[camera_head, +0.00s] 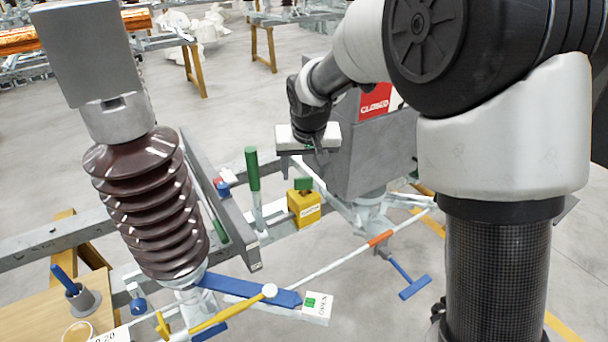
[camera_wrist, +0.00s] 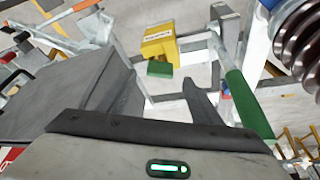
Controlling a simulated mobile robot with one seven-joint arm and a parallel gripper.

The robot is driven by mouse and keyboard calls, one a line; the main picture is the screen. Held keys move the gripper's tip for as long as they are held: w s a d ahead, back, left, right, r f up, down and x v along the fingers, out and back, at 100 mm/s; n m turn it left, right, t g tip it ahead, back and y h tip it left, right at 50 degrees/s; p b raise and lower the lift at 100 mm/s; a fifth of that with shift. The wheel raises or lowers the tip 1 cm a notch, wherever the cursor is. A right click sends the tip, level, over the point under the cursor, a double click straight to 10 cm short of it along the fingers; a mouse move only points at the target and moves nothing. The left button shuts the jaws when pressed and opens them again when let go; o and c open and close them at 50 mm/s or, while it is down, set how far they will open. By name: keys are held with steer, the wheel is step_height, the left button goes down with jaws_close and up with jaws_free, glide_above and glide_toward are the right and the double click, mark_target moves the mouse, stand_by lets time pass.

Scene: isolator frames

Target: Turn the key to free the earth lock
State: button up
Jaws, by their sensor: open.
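In the wrist view one dark finger (camera_wrist: 192,90) shows clearly, right of the key; the other is hard to tell from the grey housing.
A green lever (camera_head: 253,170) stands close left of the lock. A grey housing with a red CLOSED sign (camera_head: 375,100) is close on the right. A brown ribbed insulator (camera_head: 150,205) stands left. A blue bar (camera_head: 250,291) with an OPEN plate (camera_head: 317,306) lies in front.

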mark_target(304, 178)
steer(key=shift+x, duration=2.45)
steer(key=c, duration=1.1)
steer(key=shift+d+r+n+y+p, duration=0.15)
steer(key=shift+n+y+p, duration=0.2)
steer(key=shift+n, duration=0.25)
steer(key=shift+c, duration=0.2)
steer(key=shift+n+y+p, duration=0.25)
steer(key=shift+n+p, duration=0.25)
steer(key=shift+n, duration=0.5)
steer(key=shift+n+g+y+p, duration=0.4)
steer(key=shift+n+p, duration=0.2)
steer(key=shift+n, duration=0.9)
steer(key=o, duration=0.7)
steer(key=shift+c, duration=0.2)
